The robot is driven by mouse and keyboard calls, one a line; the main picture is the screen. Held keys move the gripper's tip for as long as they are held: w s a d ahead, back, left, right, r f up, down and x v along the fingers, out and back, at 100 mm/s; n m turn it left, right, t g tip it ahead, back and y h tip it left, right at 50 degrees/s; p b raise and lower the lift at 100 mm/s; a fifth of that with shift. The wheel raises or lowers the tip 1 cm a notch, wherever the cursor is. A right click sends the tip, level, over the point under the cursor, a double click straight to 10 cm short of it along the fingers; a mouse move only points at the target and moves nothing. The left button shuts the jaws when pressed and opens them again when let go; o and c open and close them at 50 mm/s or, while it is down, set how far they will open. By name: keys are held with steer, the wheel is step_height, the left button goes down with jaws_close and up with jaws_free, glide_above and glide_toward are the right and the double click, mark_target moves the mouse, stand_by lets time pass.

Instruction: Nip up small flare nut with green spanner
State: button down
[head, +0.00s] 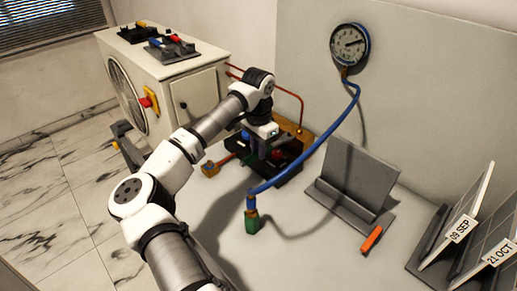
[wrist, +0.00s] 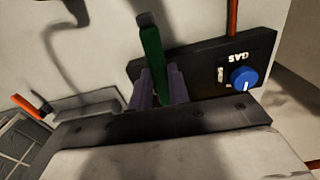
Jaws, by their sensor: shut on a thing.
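The green spanner (wrist: 152,50) stands between the two purple fingers of my gripper (wrist: 160,88) in the wrist view. My gripper is shut on it. In the head view my gripper (head: 262,148) is at the dark valve block (head: 289,166), beside the unit's cabinet. The block also shows in the wrist view (wrist: 205,70), with a "GAS" label and a blue knob (wrist: 243,78) to the right of the spanner. The spanner's lower end is hidden behind the fingers and the dark bar. I cannot make out the small flare nut, nor whether the spanner touches it.
A blue hose (head: 318,147) runs from the wall gauge (head: 349,45) down to a green fitting (head: 252,222). A grey stand (head: 356,180) and an orange-handled tool (head: 372,238) are to the right. Copper pipe (head: 284,92) runs behind my wrist. The front bench is fairly clear.

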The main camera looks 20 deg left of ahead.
steer(key=shift+w, duration=0.15)
steer(key=shift+w+d, duration=0.25)
steer(key=shift+w, duration=0.2)
steer(key=shift+w+d, duration=0.2)
steer(key=shift+w, duration=0.25)
steer(key=shift+w+d, duration=0.25)
steer(key=shift+w, duration=0.25)
steer(key=shift+w+d, duration=0.2)
steer(key=shift+w, duration=0.25)
stand_by(1.4)
steer(key=c, duration=1.9)
jaws_free()
jaws_close()
steer(key=shift+a, duration=0.1)
